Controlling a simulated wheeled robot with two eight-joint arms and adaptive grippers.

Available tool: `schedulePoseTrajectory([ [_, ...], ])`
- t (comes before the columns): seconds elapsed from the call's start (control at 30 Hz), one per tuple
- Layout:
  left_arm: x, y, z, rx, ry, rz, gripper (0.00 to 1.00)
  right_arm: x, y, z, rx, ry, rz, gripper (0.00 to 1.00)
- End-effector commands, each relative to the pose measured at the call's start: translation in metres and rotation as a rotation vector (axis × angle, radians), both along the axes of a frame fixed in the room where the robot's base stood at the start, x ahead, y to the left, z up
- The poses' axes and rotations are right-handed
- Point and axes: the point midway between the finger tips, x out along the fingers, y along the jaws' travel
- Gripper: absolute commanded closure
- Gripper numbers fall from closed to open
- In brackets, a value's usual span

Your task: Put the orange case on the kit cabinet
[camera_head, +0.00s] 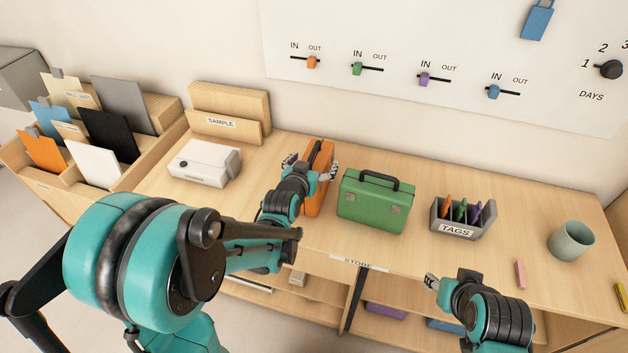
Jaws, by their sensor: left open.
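The orange case (318,194) stands upright on the wooden cabinet top (400,250), left of the green case. My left gripper (311,168) is open, with its fingers on either side of the orange case near its upper part. I cannot tell whether the fingers touch it, and my gripper and wrist hide part of the case. My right gripper (432,283) is low at the front edge of the cabinet, away from the cases; its fingers show only in part. A label reading STORE (358,263) is on the cabinet's front edge. No label reading "kit" is legible.
The green case (374,201) stands close on the right. Farther right are a grey TAGS holder (459,218), a pink block (520,274) and a green cup (571,241). A white box (204,163) and a SAMPLE file (228,116) stand left. Shelves below hold a purple case (386,311).

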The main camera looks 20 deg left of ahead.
Motion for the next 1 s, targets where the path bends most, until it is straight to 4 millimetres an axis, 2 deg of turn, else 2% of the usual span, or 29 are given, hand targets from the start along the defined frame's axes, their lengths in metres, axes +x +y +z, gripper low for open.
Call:
schedulePoseTrajectory([
  [0.2,0.003,0.000,-0.001,0.000,0.000,0.000,0.11,0.000,0.000,0.000,0.000,0.000,0.000,0.60],
  [0.23,0.003,0.000,0.000,0.000,0.000,0.000,0.14,0.000,0.000,0.000,0.000,0.000,0.000,0.60],
  [0.5,0.003,0.000,-0.001,0.000,0.001,0.000,0.85,0.000,0.000,0.000,0.000,0.000,0.000,0.60],
  [0.53,0.003,0.000,-0.001,0.000,0.001,0.000,0.93,0.000,0.000,0.000,0.000,0.000,0.000,0.60],
  [0.57,0.003,0.000,0.000,0.000,-0.001,0.000,0.96,0.000,0.000,0.000,0.000,0.000,0.000,0.60],
  [0.83,0.002,0.000,0.005,0.000,0.000,0.000,0.96,0.000,0.000,0.003,0.000,0.000,0.000,0.60],
  [1.0,0.002,0.000,0.033,0.000,-0.001,0.000,0.96,0.000,0.000,0.018,0.000,0.000,0.000,0.60],
])
